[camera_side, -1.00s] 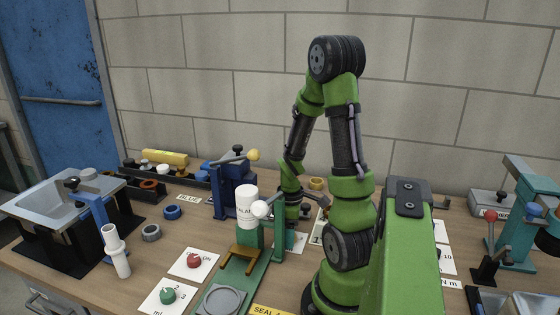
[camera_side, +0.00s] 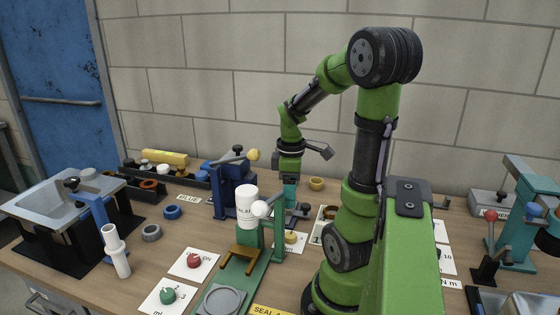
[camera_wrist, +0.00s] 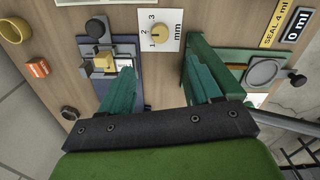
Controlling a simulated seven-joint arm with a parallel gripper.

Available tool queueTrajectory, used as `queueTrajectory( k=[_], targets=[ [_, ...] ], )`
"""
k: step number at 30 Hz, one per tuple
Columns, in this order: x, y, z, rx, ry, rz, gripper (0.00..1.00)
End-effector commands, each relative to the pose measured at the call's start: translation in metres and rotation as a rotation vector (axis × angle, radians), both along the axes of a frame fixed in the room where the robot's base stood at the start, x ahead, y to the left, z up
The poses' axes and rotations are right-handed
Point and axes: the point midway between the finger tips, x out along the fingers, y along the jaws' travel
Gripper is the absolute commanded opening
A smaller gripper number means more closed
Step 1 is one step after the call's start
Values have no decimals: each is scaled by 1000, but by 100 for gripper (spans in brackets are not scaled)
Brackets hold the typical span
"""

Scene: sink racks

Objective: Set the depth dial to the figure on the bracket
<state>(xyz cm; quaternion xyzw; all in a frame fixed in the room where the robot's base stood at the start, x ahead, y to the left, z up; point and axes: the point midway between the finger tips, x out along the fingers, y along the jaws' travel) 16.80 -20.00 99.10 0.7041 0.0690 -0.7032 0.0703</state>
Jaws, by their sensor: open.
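The depth dial is a tan round knob (camera_wrist: 159,32) on a white plate marked 1, 2, 3 and mm. It also shows in the side view (camera_side: 291,237), low behind the green stand. Its pointer is too small to read surely. My gripper (camera_wrist: 161,72) is open and empty; its two teal fingers stand wide apart, with the dial beyond the gap between them. In the side view my gripper (camera_side: 290,190) hangs above the bench and the dial, clear of it. I cannot make out a bracket with a readable figure.
A blue-grey fixture (camera_wrist: 125,50) with a black knob and a tan block stands left of the dial in the wrist view. The green stand (camera_wrist: 195,60) is on the right. Red (camera_side: 194,261) and green (camera_side: 168,296) dials are in front.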

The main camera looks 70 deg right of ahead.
Motion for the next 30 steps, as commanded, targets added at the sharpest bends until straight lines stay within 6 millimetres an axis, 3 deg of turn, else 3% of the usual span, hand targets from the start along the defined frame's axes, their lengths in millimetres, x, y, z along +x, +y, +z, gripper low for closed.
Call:
queueTrajectory(
  k=[3, 7, 21, 28, 30],
  targets=[
    [0, -1, 20, -4, -3, 0, 63],
    [0, 0, 32, -1, 0, 0, 63],
    [1, 1, 38, -14, -8, 1, 63],
    [22, 17, 70, -219, -152, 30, 63],
    [37, 34, 83, -277, -251, 18, 63]
  ],
)
